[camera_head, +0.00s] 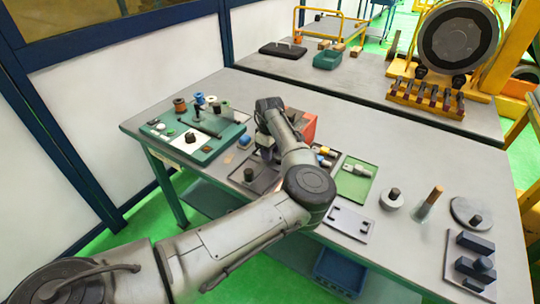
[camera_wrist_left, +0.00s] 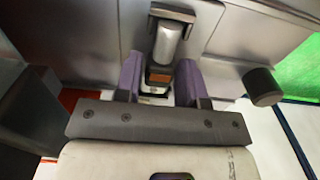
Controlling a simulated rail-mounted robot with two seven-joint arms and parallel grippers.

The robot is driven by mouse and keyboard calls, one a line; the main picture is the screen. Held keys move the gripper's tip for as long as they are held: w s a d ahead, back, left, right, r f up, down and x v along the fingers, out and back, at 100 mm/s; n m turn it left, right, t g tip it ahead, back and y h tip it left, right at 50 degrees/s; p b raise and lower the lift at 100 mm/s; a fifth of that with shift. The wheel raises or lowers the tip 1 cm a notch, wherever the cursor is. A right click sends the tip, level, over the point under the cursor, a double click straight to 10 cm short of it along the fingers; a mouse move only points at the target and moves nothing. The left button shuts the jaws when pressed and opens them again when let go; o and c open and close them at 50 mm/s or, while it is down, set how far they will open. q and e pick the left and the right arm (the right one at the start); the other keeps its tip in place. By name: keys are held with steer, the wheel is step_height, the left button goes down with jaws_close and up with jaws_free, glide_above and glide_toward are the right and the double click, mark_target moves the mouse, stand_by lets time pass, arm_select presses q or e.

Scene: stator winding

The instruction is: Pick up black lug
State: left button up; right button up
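In the left wrist view, a lug (camera_wrist_left: 167,45) with a grey barrel and a dark flat end lies on a dark grey tray (camera_wrist_left: 225,60). Its near end, with a brown-orange patch, sits between the two purple fingers of my left gripper (camera_wrist_left: 159,80). The fingers stand apart, one on each side; a narrow gap seems to show, and contact is unclear. In the head view my left gripper (camera_head: 265,151) is low over the same tray (camera_head: 262,184), and my arm hides much of it and the lug. My right gripper does not show.
A black knob (camera_wrist_left: 262,87) stands on the tray beside the gripper. A green board with spools (camera_head: 195,152) is to the left. A red-orange box (camera_head: 309,127), yellow-ended parts (camera_head: 326,152) and a green tray (camera_head: 350,187) are close on the right.

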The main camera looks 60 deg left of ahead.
arm_select(q)
steer(key=c, duration=0.5)
steer(key=shift+r, duration=0.1)
steer(key=shift+r, duration=0.25)
step_height(320, 180, up, 3)
steer(key=shift+r+p, duration=0.15)
steer(key=shift+p, duration=0.7)
steer(key=w+d+r+p, duration=0.2)
steer(key=w+d+r, duration=0.2)
steer(key=d+r, duration=0.3)
steer(key=shift+d+p, duration=0.4)
steer(key=shift+d, duration=1.65)
